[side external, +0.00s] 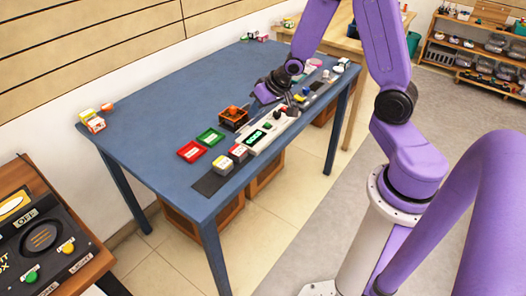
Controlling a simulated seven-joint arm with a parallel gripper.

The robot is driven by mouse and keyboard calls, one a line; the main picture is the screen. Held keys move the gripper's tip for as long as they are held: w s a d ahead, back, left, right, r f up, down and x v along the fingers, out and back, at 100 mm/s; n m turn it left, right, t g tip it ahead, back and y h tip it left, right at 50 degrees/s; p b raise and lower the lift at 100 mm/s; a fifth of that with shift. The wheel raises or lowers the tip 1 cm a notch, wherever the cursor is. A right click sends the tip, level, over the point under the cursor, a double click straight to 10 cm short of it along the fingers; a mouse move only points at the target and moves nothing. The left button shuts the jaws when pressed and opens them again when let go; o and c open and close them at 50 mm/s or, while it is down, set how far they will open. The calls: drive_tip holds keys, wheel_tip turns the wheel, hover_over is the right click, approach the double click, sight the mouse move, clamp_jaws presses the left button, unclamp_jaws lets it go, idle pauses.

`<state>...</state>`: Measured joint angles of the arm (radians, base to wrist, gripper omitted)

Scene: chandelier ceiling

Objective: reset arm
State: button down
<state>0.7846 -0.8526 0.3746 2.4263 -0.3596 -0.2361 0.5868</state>
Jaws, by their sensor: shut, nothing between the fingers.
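My purple arm reaches over the blue table (150,115) from the right. My gripper (266,98) is dark and hangs low over the table's right half, just behind a white control panel (262,140). The fingers are small in this view. They look shut, with nothing seen in them. The control panel has a green display, a red part, and blue and yellow parts near its far end. The gripper looks close to the panel's far end, but I cannot tell whether it touches it.
A red tray (191,151), a green tray (210,137) and an orange-brown box (233,119) stand left of the panel. Small boxes (93,121) sit at the table's left end. A box with buttons (45,240) is at lower left. The table's left half is mostly clear.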

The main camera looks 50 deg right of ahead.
drive_tip(key=s+a+r+n+g, duration=0.2)
drive_tip(key=s+a+r+n, duration=0.2)
drive_tip(key=s+a, duration=0.25)
drive_tip(key=s+a+r+n+g, duration=0.1)
drive_tip(key=s+r+n, duration=0.1)
drive_tip(key=s, duration=0.5)
drive_tip(key=s+a+r+n+g, duration=0.1)
drive_tip(key=s+a+r+n, duration=0.1)
drive_tip(key=s+n, duration=0.2)
drive_tip(key=s+a+r+n+g+h, duration=0.1)
drive_tip(key=s+n, duration=0.3)
drive_tip(key=s, duration=0.6)
drive_tip(key=shift+s+a+r+g, duration=0.15)
drive_tip(key=shift+s+r+g, duration=0.15)
drive_tip(key=shift+r+g, duration=0.25)
